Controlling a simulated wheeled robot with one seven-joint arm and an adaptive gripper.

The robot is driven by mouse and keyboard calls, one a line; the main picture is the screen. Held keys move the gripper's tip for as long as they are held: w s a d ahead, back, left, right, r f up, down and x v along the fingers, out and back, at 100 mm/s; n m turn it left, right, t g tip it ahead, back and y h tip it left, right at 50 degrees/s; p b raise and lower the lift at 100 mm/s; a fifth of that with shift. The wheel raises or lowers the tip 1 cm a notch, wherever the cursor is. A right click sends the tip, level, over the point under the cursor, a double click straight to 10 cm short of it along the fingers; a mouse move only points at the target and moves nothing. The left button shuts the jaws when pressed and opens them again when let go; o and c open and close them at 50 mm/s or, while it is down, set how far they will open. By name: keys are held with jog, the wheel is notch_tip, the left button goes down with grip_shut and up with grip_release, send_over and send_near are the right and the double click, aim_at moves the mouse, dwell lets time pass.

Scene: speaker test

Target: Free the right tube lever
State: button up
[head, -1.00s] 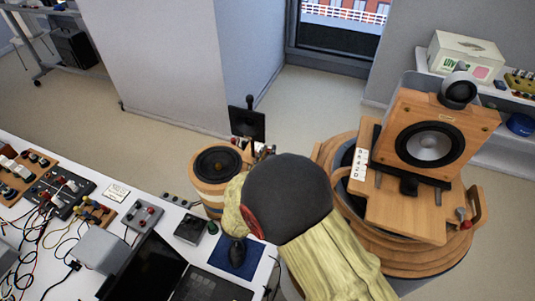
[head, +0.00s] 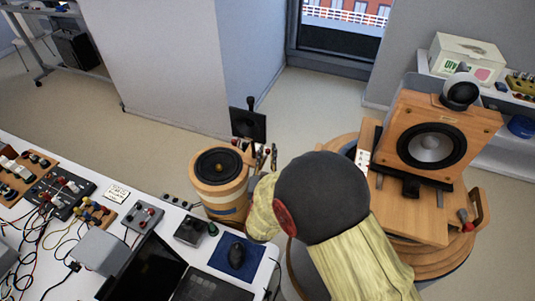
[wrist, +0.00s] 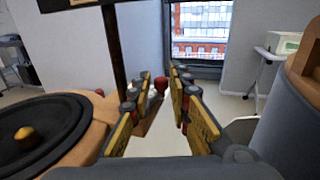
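A wooden tube speaker (head: 220,200) with a black cone stands on the white table in the head view. Its black cone (wrist: 40,130) fills the lower left of the wrist view. My gripper (head: 268,155) is just right of this tube, partly hidden behind my arm. In the wrist view my gripper (wrist: 160,100) has its two yellow-padded fingers spread, with nothing held. A red knob (wrist: 160,84) shows between and beyond the fingertips. A lever with a red tip (head: 465,219) sits at the right of the large wooden speaker stand. I cannot tell which lever is the right tube lever.
A large boxed speaker (head: 440,140) stands on a round wooden base at the right. A dark panel on a post (wrist: 115,45) rises close to the left finger. A laptop (head: 145,268), a mouse (head: 237,256) and wired boxes crowd the table. The floor behind is clear.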

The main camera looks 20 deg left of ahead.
jog(key=shift+o, duration=1.3)
jog(key=shift+s, duration=0.15)
jog(key=v, duration=1.1)
jog(key=shift+s, duration=0.4)
jog(key=shift+d+f, duration=0.1)
